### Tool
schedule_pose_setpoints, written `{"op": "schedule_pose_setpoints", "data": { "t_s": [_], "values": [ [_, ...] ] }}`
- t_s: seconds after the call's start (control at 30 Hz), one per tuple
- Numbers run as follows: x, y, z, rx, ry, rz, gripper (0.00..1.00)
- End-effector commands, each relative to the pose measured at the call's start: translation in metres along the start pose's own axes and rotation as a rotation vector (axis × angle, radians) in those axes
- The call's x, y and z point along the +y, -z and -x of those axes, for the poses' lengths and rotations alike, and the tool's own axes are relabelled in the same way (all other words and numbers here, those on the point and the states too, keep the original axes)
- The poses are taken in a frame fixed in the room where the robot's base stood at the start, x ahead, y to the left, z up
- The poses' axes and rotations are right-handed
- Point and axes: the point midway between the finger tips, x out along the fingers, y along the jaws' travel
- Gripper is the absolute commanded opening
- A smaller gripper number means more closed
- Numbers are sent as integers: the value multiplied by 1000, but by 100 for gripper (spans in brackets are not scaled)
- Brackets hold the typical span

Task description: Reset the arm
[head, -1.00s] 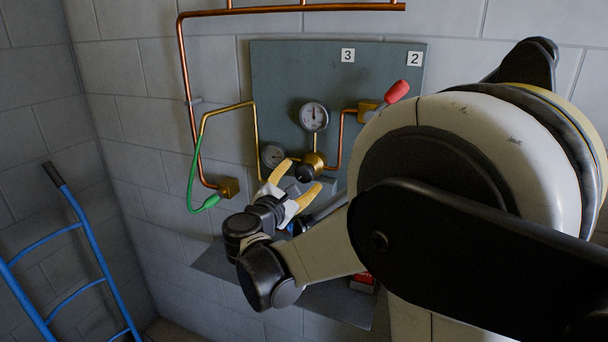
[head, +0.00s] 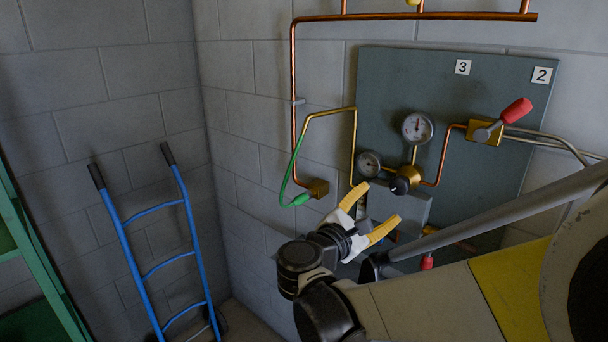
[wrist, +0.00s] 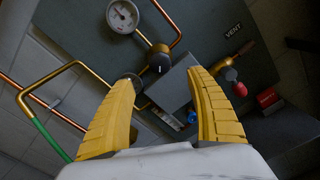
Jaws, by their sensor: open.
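My gripper (head: 374,213) is open, with its two yellow fingers spread apart. In the head view it is in front of the lower left part of the grey wall panel (head: 420,85), below the gauges. My arm reaches in from the lower right behind it. In the wrist view the fingers (wrist: 165,105) frame a grey box (wrist: 170,88) on the panel. I see nothing held between them. Whether a finger touches the box cannot be told.
The panel carries a large gauge (head: 417,127), a small gauge (head: 369,163), a black knob (head: 400,186) and a red-handled valve (head: 515,112). A green hose (head: 289,178) hangs left of the gripper. A blue hand truck (head: 160,265) leans at the left wall. Green shelving (head: 30,255) stands far left.

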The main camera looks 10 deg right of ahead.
Motion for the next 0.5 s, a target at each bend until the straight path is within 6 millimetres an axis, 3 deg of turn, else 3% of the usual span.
{"op": "schedule_pose_setpoints", "data": {
  "t_s": [0.13,0.27,0.4,0.5],
  "values": [
    [-25,5,-2,84,63,-115,66],
    [-78,23,9,263,231,-408,66],
    [-136,51,50,457,508,-842,66],
    [-162,70,92,554,727,-1152,66]
  ]
}}
